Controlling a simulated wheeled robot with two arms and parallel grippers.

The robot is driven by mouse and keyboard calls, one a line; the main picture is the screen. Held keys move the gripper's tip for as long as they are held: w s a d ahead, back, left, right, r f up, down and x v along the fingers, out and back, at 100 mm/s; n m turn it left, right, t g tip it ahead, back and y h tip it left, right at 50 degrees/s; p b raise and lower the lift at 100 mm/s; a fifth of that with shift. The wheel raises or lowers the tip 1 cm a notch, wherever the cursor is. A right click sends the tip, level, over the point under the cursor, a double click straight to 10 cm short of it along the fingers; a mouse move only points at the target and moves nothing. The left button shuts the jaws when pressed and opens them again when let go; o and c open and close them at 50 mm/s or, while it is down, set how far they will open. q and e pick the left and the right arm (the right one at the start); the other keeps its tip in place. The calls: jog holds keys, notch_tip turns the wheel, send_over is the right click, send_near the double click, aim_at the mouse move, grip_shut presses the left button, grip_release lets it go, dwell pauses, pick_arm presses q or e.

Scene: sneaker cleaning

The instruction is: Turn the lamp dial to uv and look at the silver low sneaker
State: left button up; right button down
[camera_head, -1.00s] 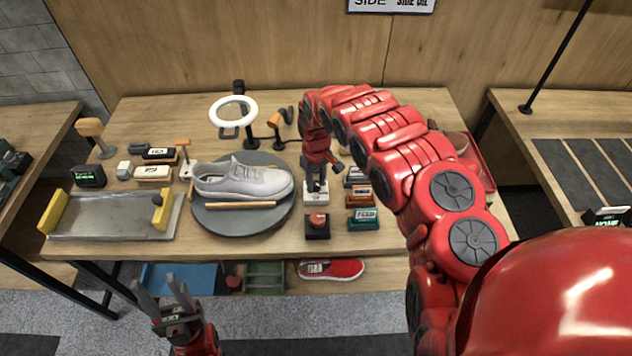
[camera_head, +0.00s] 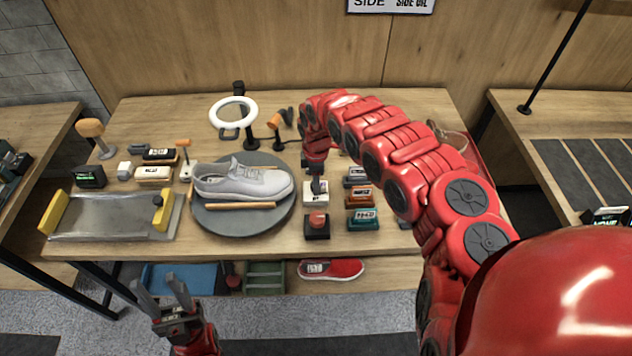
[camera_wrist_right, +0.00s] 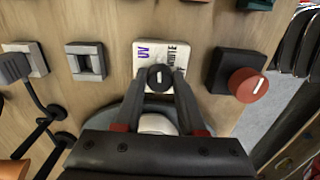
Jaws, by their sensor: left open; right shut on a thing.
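The lamp dial (camera_wrist_right: 157,72) is a black knob with a white line on a white box (camera_head: 316,199), marked UV and WHITE. In the right wrist view my right gripper (camera_wrist_right: 158,82) is shut on the knob, one finger on each side. The white line stands roughly upright in that view; which mark it meets is unclear. The silver low sneaker (camera_head: 243,180) lies on a round grey turntable (camera_head: 240,226), toe to the right. The ring lamp (camera_head: 233,111) stands behind it. My left gripper (camera_head: 163,295) is open and empty, low in front of the table.
A black box with a red knob (camera_head: 317,222) stands just in front of the dial box. Several small labelled boxes (camera_head: 363,217) stand to its right. A grey tray with yellow ends (camera_head: 105,218) is at the left. A red sneaker (camera_head: 331,269) lies on the lower shelf.

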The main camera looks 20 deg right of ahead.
jog(key=shift+w+d+n+b, duration=0.1)
jog(key=shift+n+b, duration=0.25)
jog(key=shift+n, duration=1.85)
jog(key=c, duration=0.5)
grip_release()
notch_tip(320, 180, up, 18)
jog(key=b, duration=0.4)
jog(key=shift+f+b, duration=0.25)
jog(key=shift+b, duration=0.05)
jog(key=shift+f, duration=0.1)
